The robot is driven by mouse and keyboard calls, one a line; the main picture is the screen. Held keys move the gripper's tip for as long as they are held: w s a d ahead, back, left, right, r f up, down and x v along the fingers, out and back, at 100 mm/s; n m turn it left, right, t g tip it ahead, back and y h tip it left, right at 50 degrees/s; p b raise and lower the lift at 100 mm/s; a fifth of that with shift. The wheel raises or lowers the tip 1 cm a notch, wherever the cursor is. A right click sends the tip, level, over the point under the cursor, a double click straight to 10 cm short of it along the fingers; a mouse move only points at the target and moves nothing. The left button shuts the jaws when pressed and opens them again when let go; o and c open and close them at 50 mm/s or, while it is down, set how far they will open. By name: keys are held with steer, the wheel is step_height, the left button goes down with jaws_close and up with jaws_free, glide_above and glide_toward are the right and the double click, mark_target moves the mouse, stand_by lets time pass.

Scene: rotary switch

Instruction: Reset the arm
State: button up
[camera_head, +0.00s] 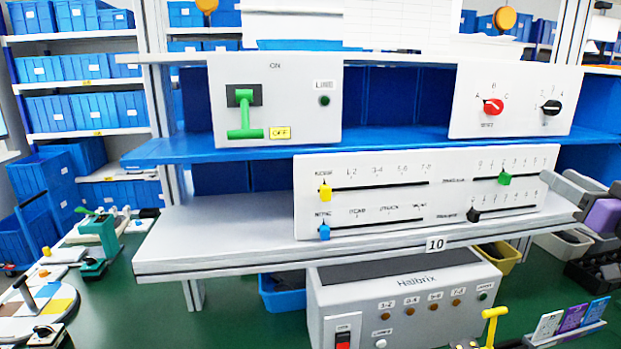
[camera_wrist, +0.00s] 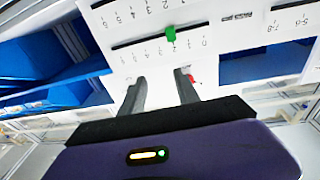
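A white panel at the upper right carries a red rotary knob (camera_head: 493,107) marked A, B and C, and a black rotary knob (camera_head: 551,107). My gripper (camera_head: 562,186) shows at the right edge of the head view, below and right of this panel, by the right end of the slider panel (camera_head: 400,208). In the wrist view my gripper (camera_wrist: 163,84) has its two grey fingers spread, with nothing between them. A small red part, likely the red knob (camera_wrist: 191,77), shows beside the right finger, partly hidden. Whether they touch cannot be told.
The slider panel has a green slider (camera_head: 504,179), also in the wrist view (camera_wrist: 171,36), and yellow, blue and black ones. A panel with a green lever (camera_head: 245,115) stands upper left. The grey shelf (camera_head: 215,235) has bare room at its left.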

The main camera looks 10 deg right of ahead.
steer(key=s+a+f+m+h, duration=0.3)
steer(key=s+a+f, duration=0.45)
steer(key=f, duration=0.25)
steer(key=s+a+f+m+h, duration=0.35)
steer(key=s+a+f, duration=0.4)
steer(key=f, duration=0.35)
steer(key=s+a+f+n+g+y, duration=0.2)
steer(key=s+a+f+n+y, duration=0.2)
steer(key=s+a, duration=0.5)
steer(key=s+a+f+n+g+y, duration=0.2)
steer(key=s+a+f, duration=0.6)
steer(key=s, duration=1)
steer(key=shift+a+n+g+y, duration=0.3)
steer(key=shift+a+n+y, duration=0.65)
steer(key=shift+a+y, duration=0.1)
